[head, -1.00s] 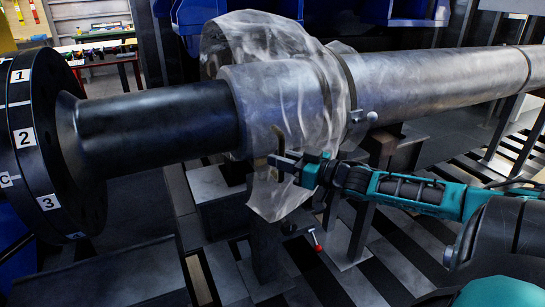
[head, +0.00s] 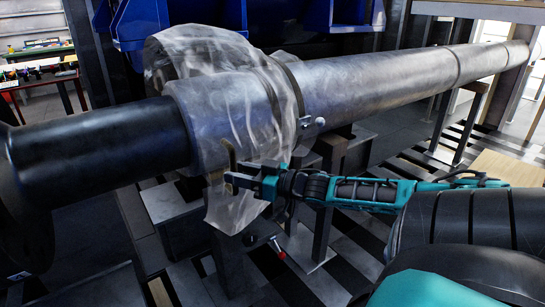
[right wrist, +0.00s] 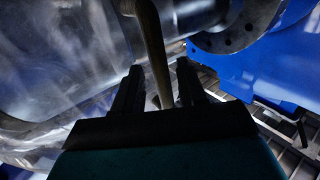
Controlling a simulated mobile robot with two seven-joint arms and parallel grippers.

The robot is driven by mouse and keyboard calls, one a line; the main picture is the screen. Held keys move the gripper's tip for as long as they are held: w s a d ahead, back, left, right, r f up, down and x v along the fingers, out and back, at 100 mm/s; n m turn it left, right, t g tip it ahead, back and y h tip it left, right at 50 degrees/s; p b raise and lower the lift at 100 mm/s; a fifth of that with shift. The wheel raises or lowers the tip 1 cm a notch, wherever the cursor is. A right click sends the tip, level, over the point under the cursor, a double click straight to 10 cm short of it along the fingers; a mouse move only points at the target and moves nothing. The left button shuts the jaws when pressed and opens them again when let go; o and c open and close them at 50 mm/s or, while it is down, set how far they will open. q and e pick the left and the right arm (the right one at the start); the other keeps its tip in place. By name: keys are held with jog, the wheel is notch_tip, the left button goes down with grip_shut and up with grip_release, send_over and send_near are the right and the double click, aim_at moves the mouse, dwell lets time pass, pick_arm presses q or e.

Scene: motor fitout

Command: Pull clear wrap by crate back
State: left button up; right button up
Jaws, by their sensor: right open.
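The clear wrap (head: 258,105) is a wrinkled, see-through sheet around the thick grey shaft (head: 385,80). It bulges up behind the shaft, and a loose flap hangs below. My right gripper (head: 232,180) is at this lower flap, open, coming in from the right. In the right wrist view its two dark fingers (right wrist: 157,88) stand apart, with a tan bar or strip (right wrist: 152,45) running between them. I cannot tell whether the fingers touch it. The wrap also shows at the left of the right wrist view (right wrist: 60,80). My left gripper is not in view.
Blue bins or crates (head: 215,20) stand behind the shaft. A dark collar section (head: 95,140) is at the left. Dark metal supports (head: 325,190) stand under the shaft, with a red-tipped lever (head: 278,250) low down. A table with parts (head: 40,70) is far left.

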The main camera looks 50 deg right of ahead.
jog(key=p+v, duration=0.3)
jog(key=v, duration=0.8)
jog(key=shift+s+p, duration=0.2)
jog(key=shift+p, duration=0.1)
